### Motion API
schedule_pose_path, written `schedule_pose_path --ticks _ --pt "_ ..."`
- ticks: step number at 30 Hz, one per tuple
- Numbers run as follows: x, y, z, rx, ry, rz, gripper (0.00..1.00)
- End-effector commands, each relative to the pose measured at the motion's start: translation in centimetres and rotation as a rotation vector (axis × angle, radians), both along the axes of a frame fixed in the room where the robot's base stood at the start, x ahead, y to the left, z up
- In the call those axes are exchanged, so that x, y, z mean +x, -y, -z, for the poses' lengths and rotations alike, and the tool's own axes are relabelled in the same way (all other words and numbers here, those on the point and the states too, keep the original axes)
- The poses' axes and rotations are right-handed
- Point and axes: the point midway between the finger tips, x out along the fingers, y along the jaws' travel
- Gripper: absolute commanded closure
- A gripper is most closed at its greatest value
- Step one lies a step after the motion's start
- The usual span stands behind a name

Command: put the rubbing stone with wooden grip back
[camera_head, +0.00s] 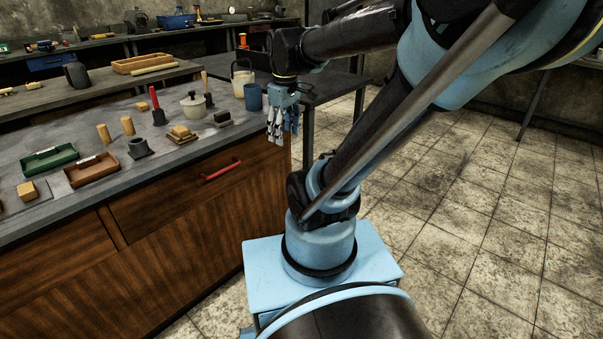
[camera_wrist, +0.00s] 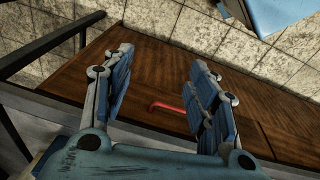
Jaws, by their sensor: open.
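My gripper (camera_head: 281,138) hangs open and empty, fingers down, just off the right end of the near workbench. I cannot tell for certain which of these is the rubbing stone with wooden grip.
A blue mug (camera_head: 253,97), a lidded pot (camera_head: 193,105) and a red-handled tool (camera_head: 157,108) stand close together on the bench. Green (camera_head: 50,160) and brown (camera_head: 91,171) trays lie farther left. A dark table stands behind the gripper. The tiled floor (camera_head: 480,200) at right is clear.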

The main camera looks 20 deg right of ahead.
Motion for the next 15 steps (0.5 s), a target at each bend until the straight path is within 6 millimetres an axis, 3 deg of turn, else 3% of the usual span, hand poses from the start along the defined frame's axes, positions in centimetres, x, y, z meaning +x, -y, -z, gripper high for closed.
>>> schedule_pose_path --ticks 6,15 --pt "-5.1 2.2 4.8 0.044 0.028 0.339 0.47" --pt "-8.8 3.2 9.5 0.091 0.054 0.639 0.47"
